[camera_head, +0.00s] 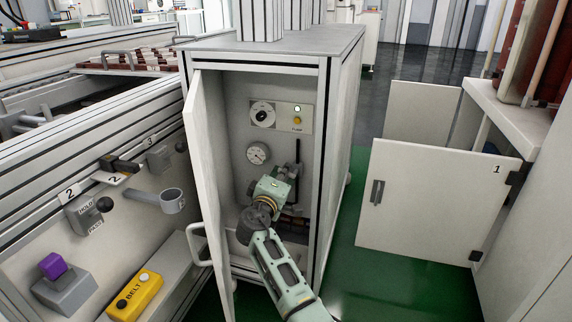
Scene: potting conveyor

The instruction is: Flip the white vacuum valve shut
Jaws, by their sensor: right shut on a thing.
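The white vacuum valve cannot be made out clearly; my wrist and gripper cover the spot below the round gauge (258,153) in the open cabinet. My right arm comes in from below and reaches into the cabinet. My right gripper (290,182) is at the back panel, beside a dark vertical bar (298,153), and is shut on a part there that looks to be the valve. Its fingertips are mostly hidden. The valve lever's angle does not show. My left gripper is not in view.
The cabinet door (209,185) stands open at left, close to my arm. Above the gauge is a panel with a dial (262,113) and a yellow button (297,120). A yellow belt box (135,296) is at lower left. Green floor is clear at right, before white door 1 (430,205).

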